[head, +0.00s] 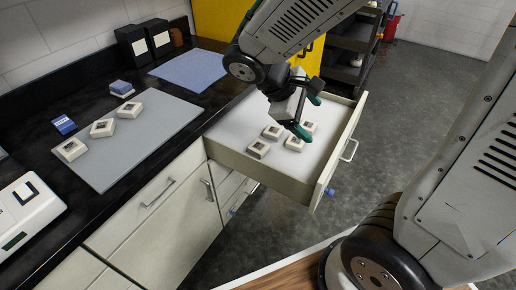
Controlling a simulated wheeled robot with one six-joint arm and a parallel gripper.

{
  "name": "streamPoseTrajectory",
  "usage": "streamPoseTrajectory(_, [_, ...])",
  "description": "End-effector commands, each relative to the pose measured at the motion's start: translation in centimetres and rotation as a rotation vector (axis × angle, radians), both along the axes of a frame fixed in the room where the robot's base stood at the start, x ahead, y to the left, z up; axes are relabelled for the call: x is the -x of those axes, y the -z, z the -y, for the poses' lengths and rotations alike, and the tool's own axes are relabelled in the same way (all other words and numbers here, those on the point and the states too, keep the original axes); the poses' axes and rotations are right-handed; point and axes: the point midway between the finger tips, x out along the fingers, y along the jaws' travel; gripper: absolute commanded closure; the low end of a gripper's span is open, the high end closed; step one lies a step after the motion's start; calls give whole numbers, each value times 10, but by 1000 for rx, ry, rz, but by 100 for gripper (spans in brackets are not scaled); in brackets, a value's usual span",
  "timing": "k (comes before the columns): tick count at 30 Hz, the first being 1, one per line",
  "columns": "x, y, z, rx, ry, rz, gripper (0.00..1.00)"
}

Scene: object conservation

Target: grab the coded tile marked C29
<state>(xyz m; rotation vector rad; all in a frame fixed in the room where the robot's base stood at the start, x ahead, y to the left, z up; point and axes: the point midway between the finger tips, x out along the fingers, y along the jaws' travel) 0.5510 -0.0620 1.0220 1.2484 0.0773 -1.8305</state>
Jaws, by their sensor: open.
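Several small cream tiles with dark coded tops lie in the open drawer (235,159), one at the near left (258,149), one behind it (272,132), one in the middle (294,143) and one at the right (308,127). Three similar tiles (102,128) sit on the grey mat (150,152) on the counter. The markings are too small to read, so I cannot tell which tile is C29. My gripper (308,116) has green fingertips, is open, and hangs over the drawer tiles. It partly covers the right tile; contact cannot be judged.
Blue-and-white blocks (63,125) and a blue mat (190,70) are on the black counter. A white device (25,212) stands at the left, dark boxes (132,45) at the back. The drawer front (338,150) juts over the open floor. A dark shelf (350,55) stands behind.

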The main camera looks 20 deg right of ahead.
Motion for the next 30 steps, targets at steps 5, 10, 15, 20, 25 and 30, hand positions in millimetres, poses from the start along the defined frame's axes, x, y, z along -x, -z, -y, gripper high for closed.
streamPoseTrajectory(5, [-53, 49, -22, 199, -303, -158, 20])
streamPoseTrajectory(10, [-95, 105, -56, 370, -604, -290, 20])
streamPoseTrajectory(15, [-120, 162, -92, 503, -869, -395, 20])
streamPoseTrajectory(20, [-129, 199, -115, 574, -1027, -454, 20])
streamPoseTrajectory(25, [-134, 215, -119, 600, -1085, -474, 20])
streamPoseTrajectory(30, [-143, 223, -104, 601, -1085, -475, 20])
